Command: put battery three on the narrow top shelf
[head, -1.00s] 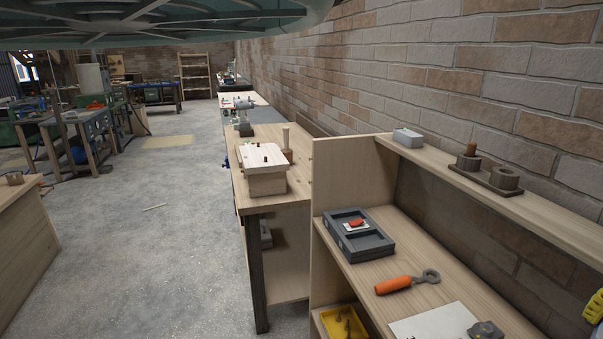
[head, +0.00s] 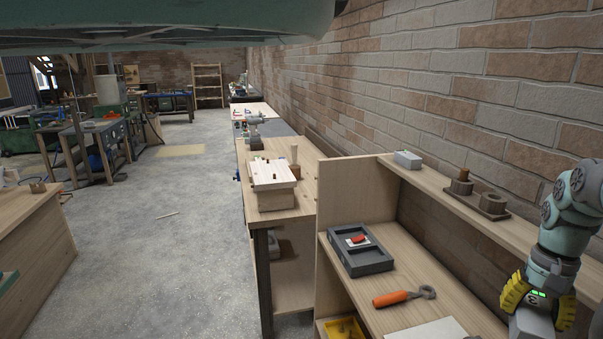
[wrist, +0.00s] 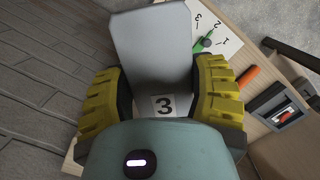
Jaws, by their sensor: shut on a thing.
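Battery three is a grey block (head: 532,324) held in my gripper (head: 540,302) at the lower right of the head view. In the wrist view the block (wrist: 152,45) stands between the two yellow fingers of my gripper (wrist: 160,95), with a "3" label at its near end. The fingers are shut on it. The narrow top shelf (head: 437,186) runs along the brick wall, above the wider work surface. My gripper is at the right, in front of the shelf and lower than it in the picture. The block's lower end is cut off by the head view's edge.
The top shelf holds a small light grey box (head: 408,159) and a brown tray with cylinders (head: 477,201). Bare shelf lies between and right of them. Below are a dark tray (head: 358,262), an orange-handled tool (head: 398,298) and a numbered card (wrist: 228,42).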

